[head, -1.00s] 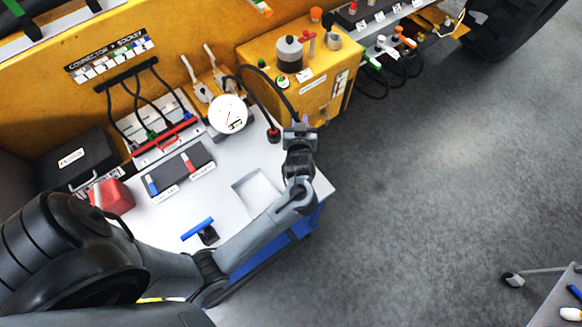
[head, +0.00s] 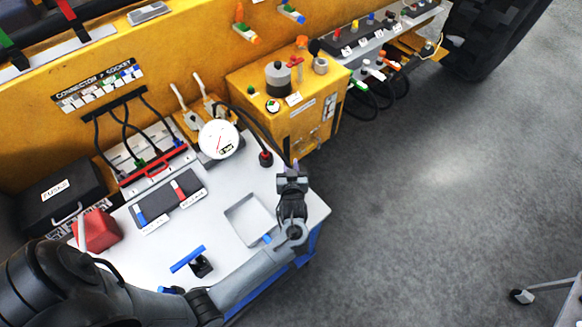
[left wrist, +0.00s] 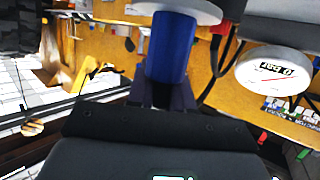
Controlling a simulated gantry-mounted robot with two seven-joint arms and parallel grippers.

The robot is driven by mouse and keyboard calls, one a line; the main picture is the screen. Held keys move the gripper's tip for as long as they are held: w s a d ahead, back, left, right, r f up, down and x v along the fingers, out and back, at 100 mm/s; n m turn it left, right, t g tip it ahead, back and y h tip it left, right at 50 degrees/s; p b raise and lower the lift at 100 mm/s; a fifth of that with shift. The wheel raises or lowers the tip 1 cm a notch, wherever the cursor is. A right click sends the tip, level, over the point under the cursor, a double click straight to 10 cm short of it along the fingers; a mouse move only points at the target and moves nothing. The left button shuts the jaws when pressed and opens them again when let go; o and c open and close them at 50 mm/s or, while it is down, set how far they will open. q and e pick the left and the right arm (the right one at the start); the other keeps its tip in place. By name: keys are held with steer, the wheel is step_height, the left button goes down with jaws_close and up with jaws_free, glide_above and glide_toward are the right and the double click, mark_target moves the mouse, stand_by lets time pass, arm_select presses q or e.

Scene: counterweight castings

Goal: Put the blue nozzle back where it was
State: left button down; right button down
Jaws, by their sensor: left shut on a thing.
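My left gripper (head: 294,170) is over the near right part of the white cart top, in front of the yellow box. In the left wrist view the left gripper (left wrist: 166,98) is shut on a blue cylinder (left wrist: 172,50), which I take to be the blue nozzle. A white disc shows at the cylinder's far end. In the head view the held piece is almost hidden, with only a small bluish tip showing. A square recessed tray (head: 232,213) lies left of the gripper, with a small blue piece (head: 267,238) at its near right edge. My right gripper is not in view.
A round white gauge (head: 219,139) and a red-tipped cable (head: 265,158) stand left of the gripper. The yellow box (head: 260,95) is behind. A blue-handled tool (head: 188,258), red block (head: 97,230) and black case (head: 58,188) are on the cart.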

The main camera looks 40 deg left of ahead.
arm_select(q)
steer(key=shift+f, duration=0.25)
steer(key=shift+f, duration=0.1)
steer(key=shift+f, duration=0.25)
steer(key=c, duration=1)
jaws_free()
steer(key=shift+r, duration=0.1)
